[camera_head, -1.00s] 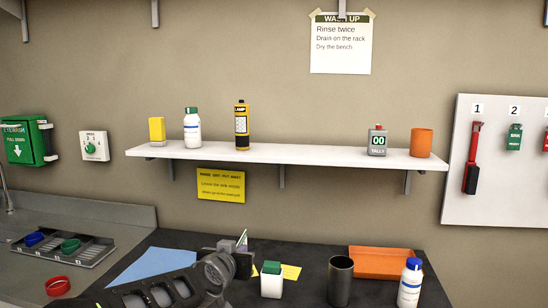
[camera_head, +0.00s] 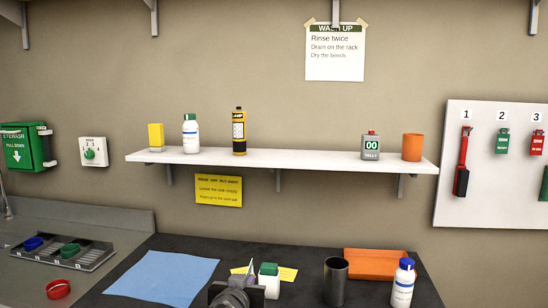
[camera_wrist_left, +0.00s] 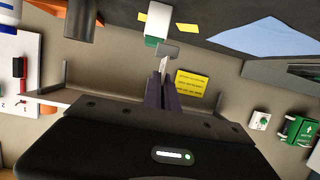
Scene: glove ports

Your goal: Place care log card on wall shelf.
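The white wall shelf (camera_head: 300,161) runs across the middle of the head view. It carries a yellow box, a white bottle with a green cap, a yellow-black bottle, a grey tally counter and an orange cup, with bare board between the last bottle and the counter. My left gripper (camera_head: 250,276) is low at the bottom edge of the head view, below the shelf and over the dark bench. In the left wrist view its fingers are close together on a thin pale piece (camera_wrist_left: 164,64), seen nearly edge-on, which looks like the care log card. My right gripper is out of view.
On the bench are a blue cloth (camera_head: 165,277), a white container with a green lid (camera_head: 269,283), a dark cylinder (camera_head: 335,283), an orange tray (camera_head: 375,262) and a blue-capped bottle (camera_head: 403,284). A yellow sign (camera_head: 218,190) hangs under the shelf.

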